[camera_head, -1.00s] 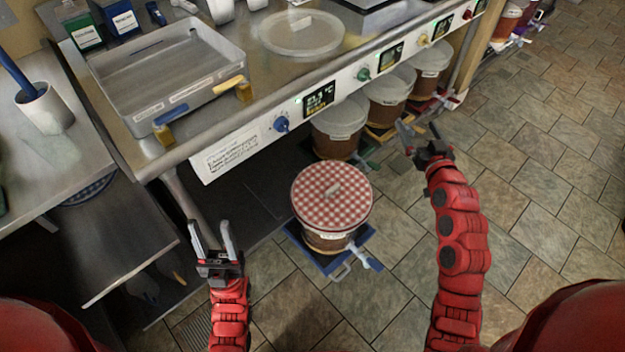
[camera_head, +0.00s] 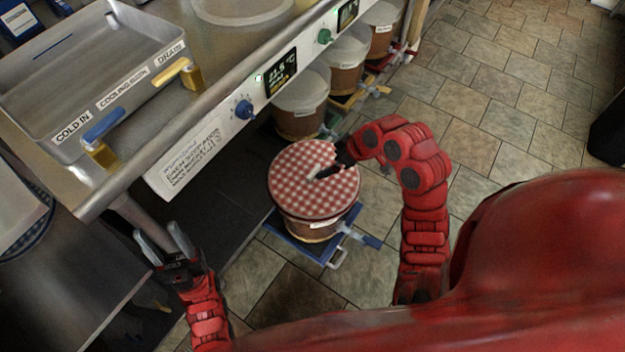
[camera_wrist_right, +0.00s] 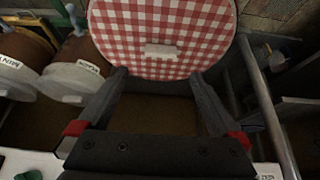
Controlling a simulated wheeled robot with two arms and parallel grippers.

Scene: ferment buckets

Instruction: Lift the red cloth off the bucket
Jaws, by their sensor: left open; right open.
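The red and white checked cloth (camera_head: 300,190) covers the top of a brown bucket (camera_head: 308,229) that stands on a blue wheeled base (camera_head: 325,255). In the right wrist view the cloth (camera_wrist_right: 205,25) shows a pale tab (camera_wrist_right: 165,52) on its top. My right gripper (camera_head: 325,172) is at the cloth's upper right side, close to the tab. In the wrist view its open fingers (camera_wrist_right: 160,82) lie either side of the tab's line, with nothing seen between them. My left gripper (camera_head: 160,243) is open and empty, left of the bucket and apart from it.
A metal counter with a control panel (camera_head: 240,108) and a tray (camera_head: 80,85) runs along the left above the bucket. Several lidded buckets (camera_head: 300,100) stand behind. Tiled floor (camera_head: 470,100) is open to the right.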

